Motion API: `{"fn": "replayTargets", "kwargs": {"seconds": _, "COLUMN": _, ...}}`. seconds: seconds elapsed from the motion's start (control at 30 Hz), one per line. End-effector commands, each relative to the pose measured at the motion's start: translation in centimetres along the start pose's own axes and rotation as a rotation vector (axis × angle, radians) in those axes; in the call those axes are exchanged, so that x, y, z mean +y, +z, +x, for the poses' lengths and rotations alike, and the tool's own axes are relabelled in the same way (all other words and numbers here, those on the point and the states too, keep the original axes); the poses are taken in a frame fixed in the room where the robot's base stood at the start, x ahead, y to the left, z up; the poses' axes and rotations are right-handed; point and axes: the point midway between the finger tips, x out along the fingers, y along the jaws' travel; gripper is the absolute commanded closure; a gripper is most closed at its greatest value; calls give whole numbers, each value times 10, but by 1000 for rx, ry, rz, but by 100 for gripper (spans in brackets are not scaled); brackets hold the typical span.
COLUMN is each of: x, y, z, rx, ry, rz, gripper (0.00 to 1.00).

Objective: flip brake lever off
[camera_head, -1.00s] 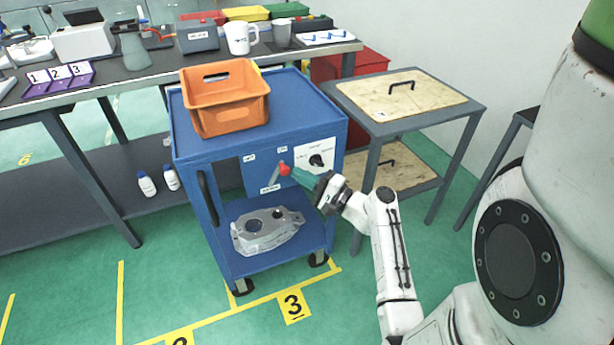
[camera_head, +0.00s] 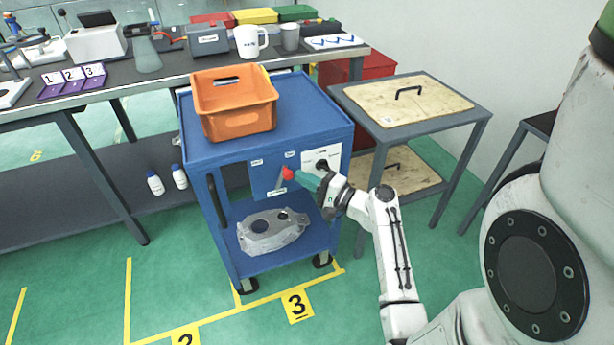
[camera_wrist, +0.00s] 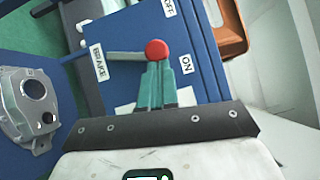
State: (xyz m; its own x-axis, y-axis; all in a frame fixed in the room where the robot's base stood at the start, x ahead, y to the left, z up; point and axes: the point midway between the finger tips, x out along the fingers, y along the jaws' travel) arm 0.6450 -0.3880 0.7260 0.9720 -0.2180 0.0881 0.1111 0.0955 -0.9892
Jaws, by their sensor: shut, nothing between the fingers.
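The brake lever (camera_head: 280,182) is a grey shaft with a red knob (camera_head: 288,173) on the front panel of the blue cart (camera_head: 215,150). It leans from the BRAKE label (camera_wrist: 99,62) toward the ON label (camera_wrist: 187,65) side; the OFF label (camera_wrist: 168,8) is on the other side. In the wrist view the red knob (camera_wrist: 157,50) is just beyond the fingertips. My gripper (camera_head: 298,176) is shut and empty, its teal fingers (camera_wrist: 157,72) together at the knob's right side in the head view. I cannot tell whether they touch it.
A grey table (camera_head: 455,115) stands close on the right.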

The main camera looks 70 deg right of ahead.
Motion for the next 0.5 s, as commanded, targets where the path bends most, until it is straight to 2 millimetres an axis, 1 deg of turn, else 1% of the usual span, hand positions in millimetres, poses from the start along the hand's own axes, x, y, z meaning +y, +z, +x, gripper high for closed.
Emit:
{"fn": "replayTargets", "kwargs": {"seconds": 0.03, "x": -8, "y": 5, "z": 4, "rx": -5, "ry": 19, "rz": -25, "gripper": 100}}
{"fn": "replayTargets", "kwargs": {"seconds": 0.2, "x": -17, "y": 15, "z": 12, "rx": -7, "ry": 108, "rz": -145, "gripper": 100}}
{"fn": "replayTargets", "kwargs": {"seconds": 0.5, "x": -23, "y": 35, "z": 26, "rx": -5, "ry": 279, "rz": -369, "gripper": 100}}
